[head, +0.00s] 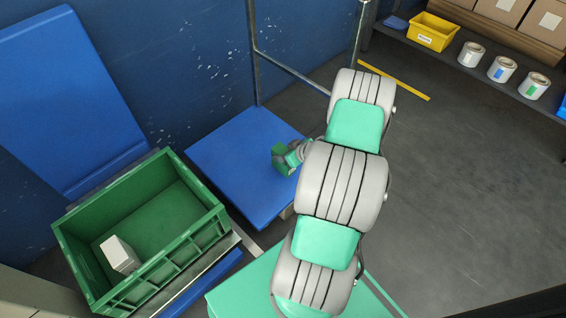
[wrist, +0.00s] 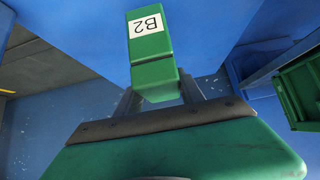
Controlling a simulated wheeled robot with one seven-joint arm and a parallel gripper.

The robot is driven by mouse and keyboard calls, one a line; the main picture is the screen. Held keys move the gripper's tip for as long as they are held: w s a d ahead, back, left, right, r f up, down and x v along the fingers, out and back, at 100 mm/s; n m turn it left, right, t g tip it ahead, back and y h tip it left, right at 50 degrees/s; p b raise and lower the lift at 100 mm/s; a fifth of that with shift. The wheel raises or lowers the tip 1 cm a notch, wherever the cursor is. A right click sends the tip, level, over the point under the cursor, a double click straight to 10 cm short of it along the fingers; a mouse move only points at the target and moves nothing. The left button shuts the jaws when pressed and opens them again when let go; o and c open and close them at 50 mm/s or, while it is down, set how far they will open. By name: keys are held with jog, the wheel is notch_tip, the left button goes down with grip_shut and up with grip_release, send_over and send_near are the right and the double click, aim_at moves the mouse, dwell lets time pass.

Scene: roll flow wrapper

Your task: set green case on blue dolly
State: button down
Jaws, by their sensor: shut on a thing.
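The green case (head: 280,163) is small and box-shaped. In the wrist view the case (wrist: 150,45) shows a white label reading B2. My gripper (head: 295,154) is shut on it, and in the wrist view its two fingers (wrist: 158,95) sit on either side of the case. The blue dolly (head: 235,155) is a flat blue platform with a grey tube handle at its back. The case appears over the dolly's right part in the head view. I cannot tell whether it touches the deck. My arm hides the dolly's right side.
A green crate (head: 212,228) with a white box (head: 120,254) inside stands left of the dolly. A blue panel (head: 65,95) leans on the blue wall. A shelf at upper right holds a yellow bin (head: 432,32) and several cans. The floor at right is clear.

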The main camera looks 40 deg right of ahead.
jog(key=f, duration=0.1)
jog(key=f+b, duration=0.2)
jog(key=f, duration=0.1)
jog(key=shift+w+d, duration=0.3)
jog(key=shift+w, duration=0.1)
jog(key=shift+f, duration=0.2)
jog(key=c, duration=0.7)
grip_release()
jog(key=shift+r, duration=0.1)
